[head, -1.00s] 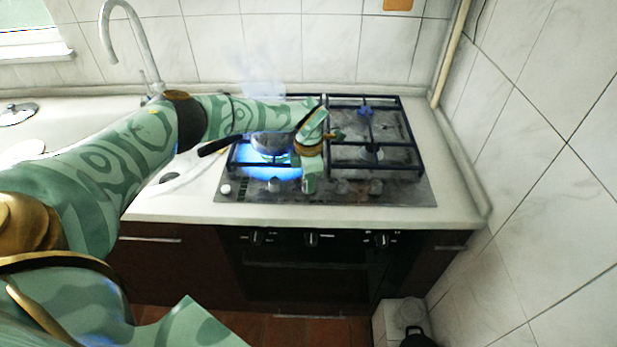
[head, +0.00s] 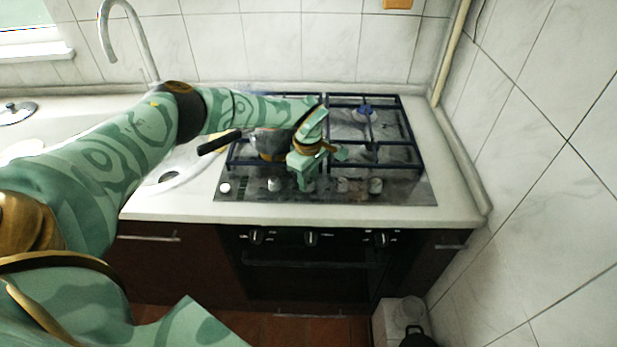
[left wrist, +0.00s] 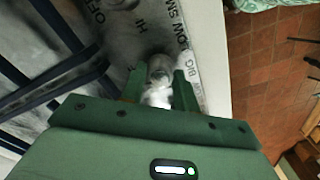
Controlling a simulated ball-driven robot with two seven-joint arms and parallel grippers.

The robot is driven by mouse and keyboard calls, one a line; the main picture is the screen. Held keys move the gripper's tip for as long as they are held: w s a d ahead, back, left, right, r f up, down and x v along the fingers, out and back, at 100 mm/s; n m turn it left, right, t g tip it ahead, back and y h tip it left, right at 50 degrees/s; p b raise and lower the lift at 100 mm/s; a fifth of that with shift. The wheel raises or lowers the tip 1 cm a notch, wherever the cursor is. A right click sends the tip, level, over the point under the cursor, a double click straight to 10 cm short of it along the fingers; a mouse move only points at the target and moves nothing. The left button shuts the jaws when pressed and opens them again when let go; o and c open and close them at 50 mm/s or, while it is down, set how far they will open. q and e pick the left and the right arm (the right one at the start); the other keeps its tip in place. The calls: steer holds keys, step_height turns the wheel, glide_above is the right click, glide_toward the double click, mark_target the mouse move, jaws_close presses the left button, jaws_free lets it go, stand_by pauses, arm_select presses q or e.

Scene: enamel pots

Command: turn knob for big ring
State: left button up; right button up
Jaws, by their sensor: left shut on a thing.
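My left gripper (head: 303,184) reaches over the hob (head: 425,196) from the left and points down at the row of knobs along its front edge. In the left wrist view the two green fingers (left wrist: 160,78) stand on either side of a pale metal knob (left wrist: 160,68), shut on it. Letters on the panel around it read partly as OFF, HI, LOW and BIG. In the head view my gripper hides this knob. Other knobs show at its left (head: 274,184) and right (head: 343,185). My right gripper is not in view.
A dark-handled pan (head: 268,143) sits on the left side of the hob, partly behind my gripper. Dark grates (head: 375,152) cover the burners. Tiled walls stand behind and right. Oven knobs (head: 312,239) are below the counter edge.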

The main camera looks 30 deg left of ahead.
arm_select(q)
steer(key=shift+m, duration=0.8)
steer(key=o, duration=1)
step_height(320, 180, up, 16)
steer(key=p, duration=0.3)
steer(key=shift+r, duration=0.15)
